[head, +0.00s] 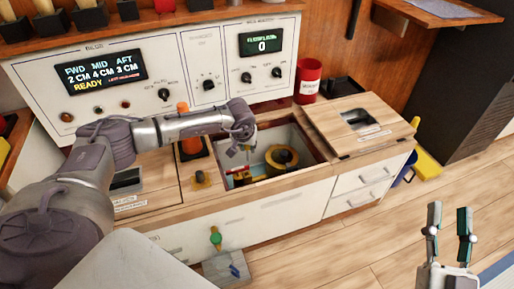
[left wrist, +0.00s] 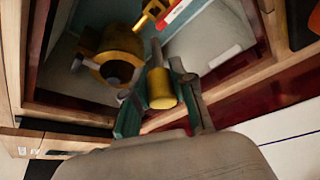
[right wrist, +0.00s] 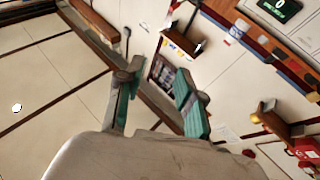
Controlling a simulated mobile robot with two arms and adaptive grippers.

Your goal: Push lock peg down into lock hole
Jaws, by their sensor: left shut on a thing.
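My left gripper (head: 238,148) is over the open bin in the counter. In the left wrist view its fingers (left wrist: 158,100) are shut on a yellow cylindrical peg (left wrist: 162,88). A larger yellow round part with a dark centre (head: 282,158) sits in the bin to the right of the gripper. It shows beside the held peg in the left wrist view (left wrist: 112,55), apart from it. The lock hole cannot be made out. My right gripper (head: 450,222) is open and empty, off to the right above the floor.
The bin's wooden rim (head: 310,135) surrounds the work area. A yellow part with a red and white label (left wrist: 160,15) lies in the bin. A control panel (head: 165,65) stands behind, with a red can (head: 308,80) at its right.

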